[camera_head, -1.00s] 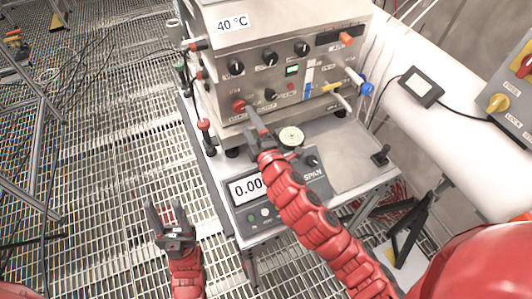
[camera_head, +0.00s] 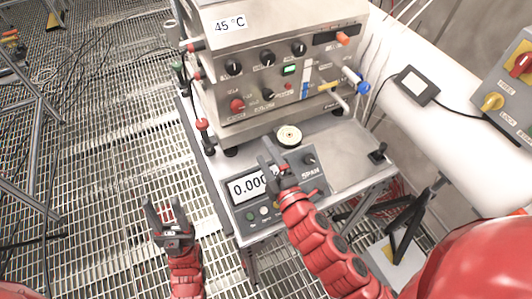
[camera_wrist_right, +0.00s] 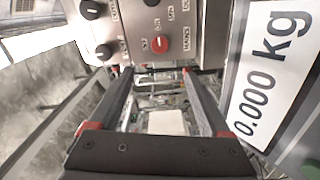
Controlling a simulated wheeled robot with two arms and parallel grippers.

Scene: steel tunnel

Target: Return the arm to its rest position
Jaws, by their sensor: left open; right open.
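My right gripper (camera_head: 272,152) is open and empty. It hovers over the scale, in front of the steel control box (camera_head: 270,85), apart from its knobs. In the right wrist view its two dark fingers (camera_wrist_right: 160,76) stand apart with nothing between them. The box's red knob (camera_head: 237,104) also shows in the wrist view (camera_wrist_right: 157,44). My left gripper (camera_head: 162,208) is open and empty over the floor grating, left of the bench.
The scale (camera_head: 246,187) reads 0.000, with kg in the wrist view. A round pale disc (camera_head: 289,134) lies behind it on the bench (camera_head: 345,155). A white pipe (camera_head: 455,120) and a switch panel (camera_head: 505,85) stand at the right. Open grating (camera_head: 110,160) lies at the left.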

